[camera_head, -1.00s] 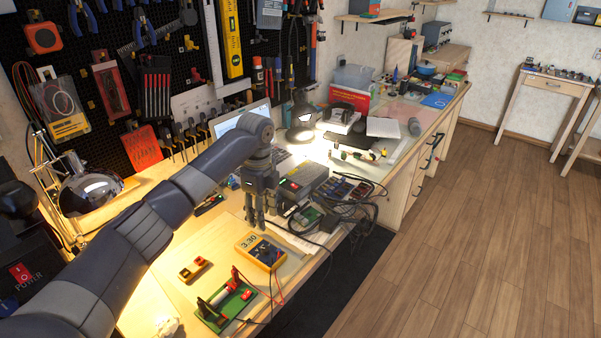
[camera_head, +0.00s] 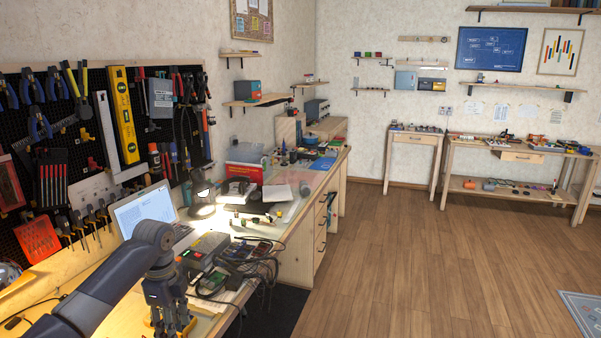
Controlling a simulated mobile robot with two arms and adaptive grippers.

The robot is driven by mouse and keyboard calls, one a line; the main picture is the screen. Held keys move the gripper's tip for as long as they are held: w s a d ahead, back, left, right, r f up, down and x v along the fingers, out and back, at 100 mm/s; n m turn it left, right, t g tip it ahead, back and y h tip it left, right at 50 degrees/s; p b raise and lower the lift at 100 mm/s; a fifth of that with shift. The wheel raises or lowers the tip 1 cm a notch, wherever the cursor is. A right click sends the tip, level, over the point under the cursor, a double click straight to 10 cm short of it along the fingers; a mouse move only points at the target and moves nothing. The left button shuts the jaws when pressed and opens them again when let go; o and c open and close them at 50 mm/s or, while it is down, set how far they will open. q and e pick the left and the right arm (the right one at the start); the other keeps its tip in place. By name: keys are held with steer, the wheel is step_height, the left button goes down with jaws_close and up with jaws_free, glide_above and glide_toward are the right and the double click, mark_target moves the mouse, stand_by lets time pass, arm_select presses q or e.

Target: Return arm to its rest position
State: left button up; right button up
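My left arm comes in from the lower left over the workbench (camera_head: 215,305). Its gripper (camera_head: 172,328) hangs fingers down at the bottom edge of the head view. A bit of a yellow device (camera_head: 190,326) shows behind and beside the fingers; I cannot tell whether they touch it. The fingertips are too dark and close to the frame edge to show whether they are open or shut. My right arm and gripper are not in view.
A grey box (camera_head: 205,250) and tangled black cables (camera_head: 250,270) lie right of the gripper. A laptop (camera_head: 143,208) and lamp (camera_head: 201,195) stand behind. The tool-hung pegboard (camera_head: 90,130) rises at left.

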arm_select(q)
steer(key=s+d+f+n+t+h, duration=0.1)
steer(key=s+d+f+n, duration=0.4)
steer(key=s+d+f, duration=1.05)
steer(key=s+a+r+n+t, duration=0.1)
steer(key=s+a+n, duration=0.2)
steer(key=s+n, duration=0.5)
steer(key=s+a+r+n+t, duration=0.2)
steer(key=s+a+n, duration=0.2)
steer(key=s, duration=0.7)
step_height(320, 180, down, 26)
steer(key=s+r+g, duration=0.1)
steer(key=g, duration=0.1)
steer(key=s+a+f+y, duration=0.1)
steer(key=s+a+f, duration=0.1)
steer(key=s+f, duration=1.5)
steer(key=shift+s+a+f+g, duration=0.4)
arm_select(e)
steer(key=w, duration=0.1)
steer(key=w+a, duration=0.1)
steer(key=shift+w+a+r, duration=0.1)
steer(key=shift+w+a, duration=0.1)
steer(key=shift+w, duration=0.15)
